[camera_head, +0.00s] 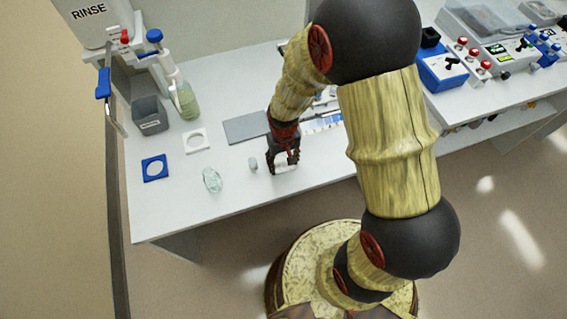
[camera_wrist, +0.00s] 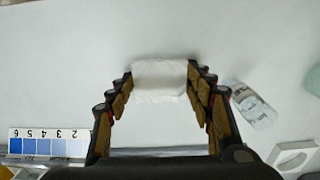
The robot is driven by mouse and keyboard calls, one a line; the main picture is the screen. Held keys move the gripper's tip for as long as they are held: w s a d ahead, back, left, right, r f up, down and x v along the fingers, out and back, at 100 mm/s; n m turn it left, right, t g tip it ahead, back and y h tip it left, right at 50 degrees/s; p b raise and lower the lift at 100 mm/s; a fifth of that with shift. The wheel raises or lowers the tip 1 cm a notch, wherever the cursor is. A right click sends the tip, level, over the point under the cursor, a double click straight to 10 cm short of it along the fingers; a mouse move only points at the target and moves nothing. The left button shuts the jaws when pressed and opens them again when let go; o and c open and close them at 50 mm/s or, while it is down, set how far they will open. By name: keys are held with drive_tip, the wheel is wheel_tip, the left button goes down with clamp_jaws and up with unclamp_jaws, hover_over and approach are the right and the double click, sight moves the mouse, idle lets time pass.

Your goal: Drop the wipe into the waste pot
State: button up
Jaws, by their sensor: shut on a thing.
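The wipe (camera_wrist: 159,80) is a white folded pad held between the fingertips of my gripper (camera_wrist: 160,85) in the wrist view. My gripper (camera_head: 284,166) is low over the front part of the bench in the head view, and the wipe shows as a small white patch at its tips. I cannot tell whether the wipe touches the bench. A grey square open pot (camera_head: 150,116) with a small unreadable label, seemingly the waste pot, stands at the back left, well apart from my gripper.
A blue square holder (camera_head: 155,168), a white square holder (camera_head: 196,141), a green-tinted bottle (camera_head: 187,102) and a pale translucent item (camera_head: 212,180) lie or stand left of my gripper. A grey mat (camera_head: 246,127) lies behind it. A numbered blue colour strip (camera_wrist: 47,143) is nearby.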

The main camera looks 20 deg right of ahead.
drive_tip(key=shift+f, duration=0.2)
drive_tip(key=o, duration=1)
drive_tip(key=shift+f, duration=0.1)
drive_tip(key=shift+c, duration=0.2)
